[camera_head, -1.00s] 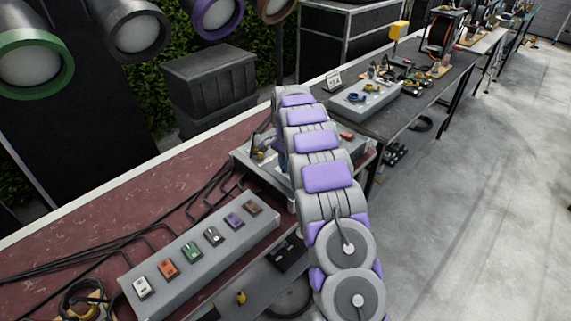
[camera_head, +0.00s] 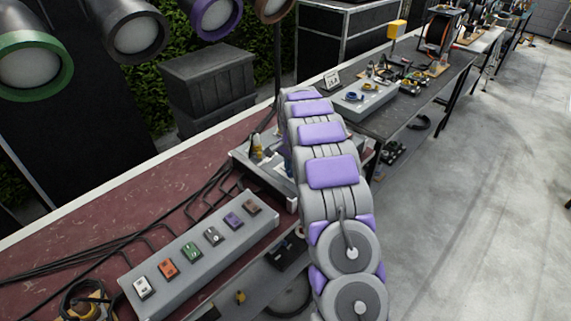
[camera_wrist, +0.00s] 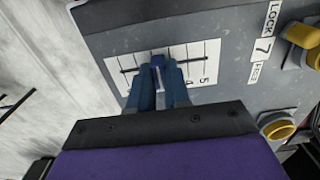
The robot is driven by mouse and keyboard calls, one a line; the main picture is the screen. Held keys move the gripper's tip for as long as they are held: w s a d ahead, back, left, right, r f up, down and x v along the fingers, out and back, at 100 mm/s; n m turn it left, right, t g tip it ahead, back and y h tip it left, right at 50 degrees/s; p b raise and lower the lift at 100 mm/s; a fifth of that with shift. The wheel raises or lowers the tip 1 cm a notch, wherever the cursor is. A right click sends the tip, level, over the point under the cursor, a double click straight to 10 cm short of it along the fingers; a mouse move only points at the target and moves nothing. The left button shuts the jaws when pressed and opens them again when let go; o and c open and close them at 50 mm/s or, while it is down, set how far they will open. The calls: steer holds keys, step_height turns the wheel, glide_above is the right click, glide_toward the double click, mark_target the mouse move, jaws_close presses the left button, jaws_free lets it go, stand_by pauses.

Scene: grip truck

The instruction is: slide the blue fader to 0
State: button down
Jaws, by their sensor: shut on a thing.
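In the wrist view, the blue fader (camera_wrist: 158,61) stands in a dark slot on a white scale plate (camera_wrist: 195,52). The slot runs left to right, and the figures 4 and 5 show near its right end. The fader is left of these figures, around the middle of the slot. My gripper (camera_wrist: 159,70) is shut on the fader, with one blue finger on each side. The fingers and palm hide the lower part of the scale, so I cannot read the figure beside the fader. In the head view, my arm hides the gripper and fader.
In the head view, a grey box with several coloured switches (camera_head: 200,245) is left of my arm. Open floor (camera_head: 480,200) lies to the right.

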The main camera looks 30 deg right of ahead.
steer(key=s, duration=0.1)
steer(key=s+d, duration=0.1)
steer(key=s+p, duration=0.1)
steer(key=s, duration=0.1)
steer(key=shift+d+r, duration=0.15)
steer(key=shift+d, duration=0.1)
steer(key=shift+s+d, duration=0.15)
steer(key=shift+s, duration=0.15)
steer(key=c, duration=1.1)
jaws_free()
steer(key=shift+s, duration=0.15)
step_height(320, 180, up, 17)
steer(key=p, duration=0.3)
steer(key=shift+d, duration=0.1)
